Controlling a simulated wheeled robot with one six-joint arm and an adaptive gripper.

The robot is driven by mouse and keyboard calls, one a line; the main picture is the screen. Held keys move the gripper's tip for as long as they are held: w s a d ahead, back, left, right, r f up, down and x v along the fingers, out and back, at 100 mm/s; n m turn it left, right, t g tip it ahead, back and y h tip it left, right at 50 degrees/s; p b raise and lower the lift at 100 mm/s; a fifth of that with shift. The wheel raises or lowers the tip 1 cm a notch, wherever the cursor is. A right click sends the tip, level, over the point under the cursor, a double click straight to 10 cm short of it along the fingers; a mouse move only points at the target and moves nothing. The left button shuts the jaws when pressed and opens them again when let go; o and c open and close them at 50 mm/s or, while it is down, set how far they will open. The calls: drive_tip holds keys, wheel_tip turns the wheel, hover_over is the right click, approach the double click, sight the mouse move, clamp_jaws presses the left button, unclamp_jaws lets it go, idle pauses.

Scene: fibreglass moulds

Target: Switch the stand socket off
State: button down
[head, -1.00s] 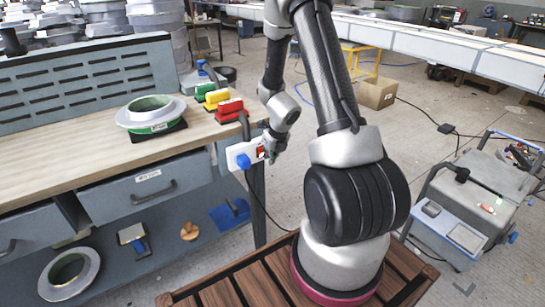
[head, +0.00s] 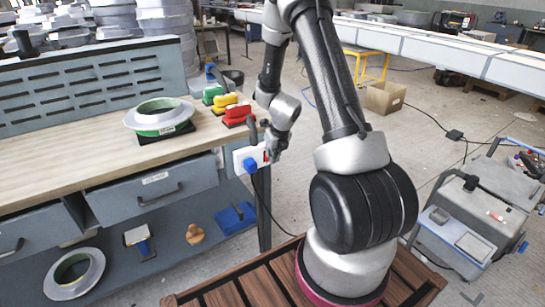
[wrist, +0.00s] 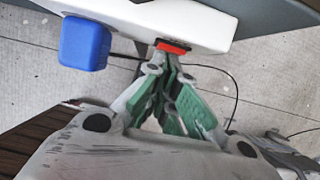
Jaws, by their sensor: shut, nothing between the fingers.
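The stand socket (head: 241,157) is a white block at the right front corner of the workbench. A blue plug (head: 250,165) sits in it, and a red switch (head: 266,157) shows at its right end, partly covered by my gripper. In the wrist view the white socket (wrist: 205,22) crosses the top, with the blue plug (wrist: 85,43) at left and the red switch (wrist: 172,47) on its lower edge. My gripper (wrist: 171,60) is shut and empty, its green-padded fingertips right at the red switch. I cannot tell whether they touch, or which way the switch is tipped.
The workbench top (head: 80,165) carries a flanged ring mould (head: 160,117) and a row of green, yellow and red sanding tools (head: 236,114). A black cable hangs from the socket. A grey machine (head: 480,215) stands at right; the floor behind my arm is largely open.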

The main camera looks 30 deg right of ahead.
drive_tip(key=shift+r, duration=0.1)
drive_tip(key=shift+r, duration=0.7)
